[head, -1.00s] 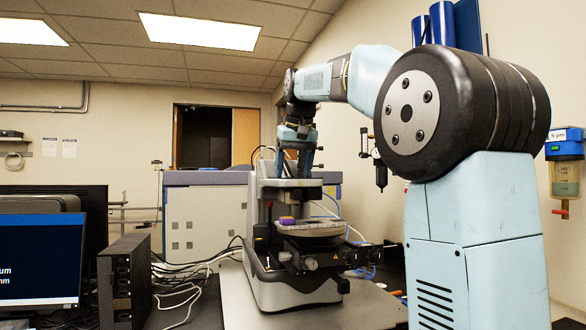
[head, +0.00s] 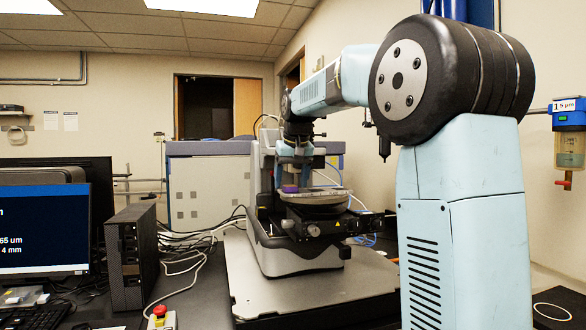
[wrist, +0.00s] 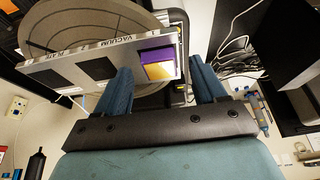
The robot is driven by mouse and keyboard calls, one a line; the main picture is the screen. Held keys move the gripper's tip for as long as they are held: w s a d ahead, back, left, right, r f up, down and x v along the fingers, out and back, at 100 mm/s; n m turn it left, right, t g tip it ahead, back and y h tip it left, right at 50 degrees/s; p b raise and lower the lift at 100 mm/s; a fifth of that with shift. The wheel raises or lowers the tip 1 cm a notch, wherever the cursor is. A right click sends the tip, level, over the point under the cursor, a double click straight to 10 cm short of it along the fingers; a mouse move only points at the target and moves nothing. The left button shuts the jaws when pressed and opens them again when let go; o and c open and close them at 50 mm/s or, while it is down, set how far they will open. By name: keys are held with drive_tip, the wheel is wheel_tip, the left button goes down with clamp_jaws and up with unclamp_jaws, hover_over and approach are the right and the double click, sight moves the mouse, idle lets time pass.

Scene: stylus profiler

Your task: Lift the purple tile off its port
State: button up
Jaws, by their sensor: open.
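The purple tile (head: 290,188) sits on the left part of the pale plate (head: 318,196) on the profiler's stage. In the wrist view the tile (wrist: 157,55) shows a purple top edge and a yellow-orange face, at the right end of the plate marked "VACUUM" (wrist: 88,58). My gripper (wrist: 162,64) is open, with one blue finger on each side of the tile in that view; I cannot tell whether either touches it. In the head view my gripper (head: 294,172) is just above and around the tile. The port under the tile is hidden.
Dark square ports (wrist: 98,69) lie beside the tile on the plate. The profiler's frame (head: 264,200) rises close behind my gripper. A round stage (wrist: 75,28) lies below the plate. A computer tower (head: 133,258) and a red emergency button (head: 159,310) stand to the left.

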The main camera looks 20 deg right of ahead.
drive_tip(key=shift+w+f, duration=0.15)
drive_tip(key=shift+f, duration=0.25)
clamp_jaws()
idle(0.9)
